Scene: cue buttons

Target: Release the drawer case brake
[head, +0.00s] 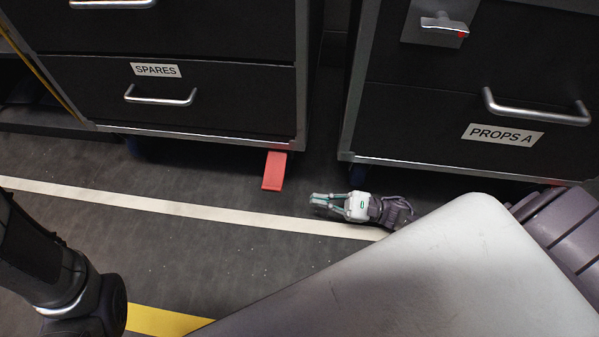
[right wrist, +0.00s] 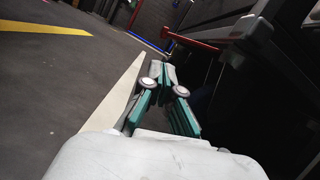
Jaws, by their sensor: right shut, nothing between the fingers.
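A red brake pedal (head: 274,171) sticks out from under the bottom edge of the left drawer case (head: 215,110), which is labelled SPARES. The pedal slopes down towards the floor. My right gripper (head: 316,199) is low over the floor, to the right of and a little nearer than the pedal, and apart from it. Its fingers point left and are shut and empty. In the right wrist view the closed fingertips (right wrist: 165,74) lie below a red bar (right wrist: 192,40) that looks like the same pedal. My left gripper is out of view; only part of that arm shows.
The right drawer case (head: 430,125), labelled PROPS A, stands beyond my right arm, with a narrow gap between the cases. A white floor line (head: 170,204) runs in front. The floor left of my right gripper is clear.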

